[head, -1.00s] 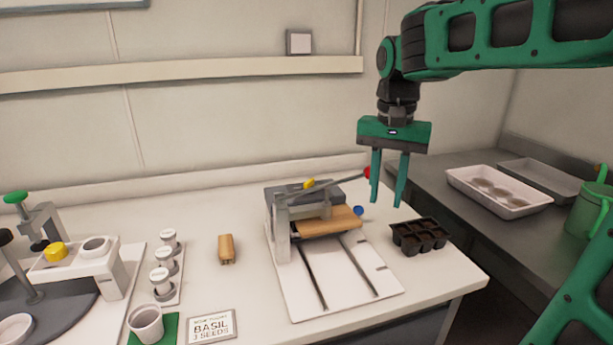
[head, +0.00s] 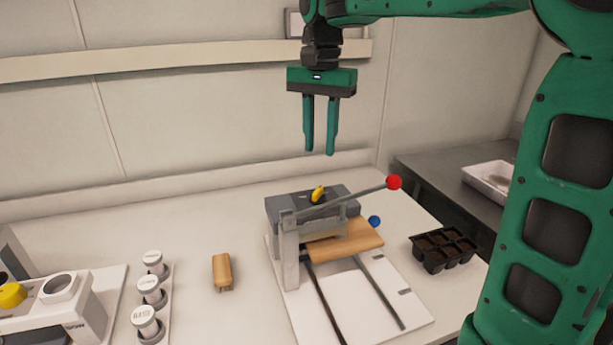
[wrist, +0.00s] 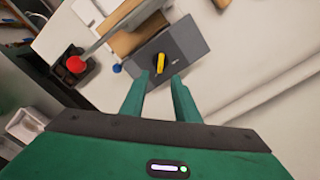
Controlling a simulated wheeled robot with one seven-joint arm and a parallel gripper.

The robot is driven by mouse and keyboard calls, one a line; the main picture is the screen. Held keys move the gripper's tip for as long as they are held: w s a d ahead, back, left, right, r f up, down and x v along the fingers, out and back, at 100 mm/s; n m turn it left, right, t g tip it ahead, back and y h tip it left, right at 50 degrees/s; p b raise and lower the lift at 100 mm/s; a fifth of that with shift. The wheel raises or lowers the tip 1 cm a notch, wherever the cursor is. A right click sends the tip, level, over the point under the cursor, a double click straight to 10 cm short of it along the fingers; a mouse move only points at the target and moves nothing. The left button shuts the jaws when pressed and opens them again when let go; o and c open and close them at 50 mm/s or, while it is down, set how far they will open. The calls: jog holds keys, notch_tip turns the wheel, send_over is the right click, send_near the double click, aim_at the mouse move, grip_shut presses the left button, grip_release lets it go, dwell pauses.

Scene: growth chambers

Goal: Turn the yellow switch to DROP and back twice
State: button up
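The yellow switch (head: 318,194) sits on top of the grey box (head: 285,207) at the back of the bench device. In the wrist view the yellow switch (wrist: 160,63) lies just beyond and between my fingertips, on the grey box (wrist: 190,60). My gripper (head: 320,153) hangs above and behind the box, fingers pointing down, apart from the switch. In the wrist view my gripper (wrist: 158,85) has its two fingers spread with nothing between them. The DROP marking cannot be read.
A lever with a red ball (head: 394,182) slants up across the device, right of the switch. A blue knob (head: 375,221), a wooden block (head: 345,240) and a black seedling tray (head: 443,250) are close by. A wooden-handled tool (head: 221,271) and labelled jars (head: 152,290) stand left.

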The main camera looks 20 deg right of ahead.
aim_at(318, 189)
jog(key=f, duration=1)
jog(key=shift+w+f, duration=0.2)
jog(key=shift+f, duration=0.2)
grip_shut()
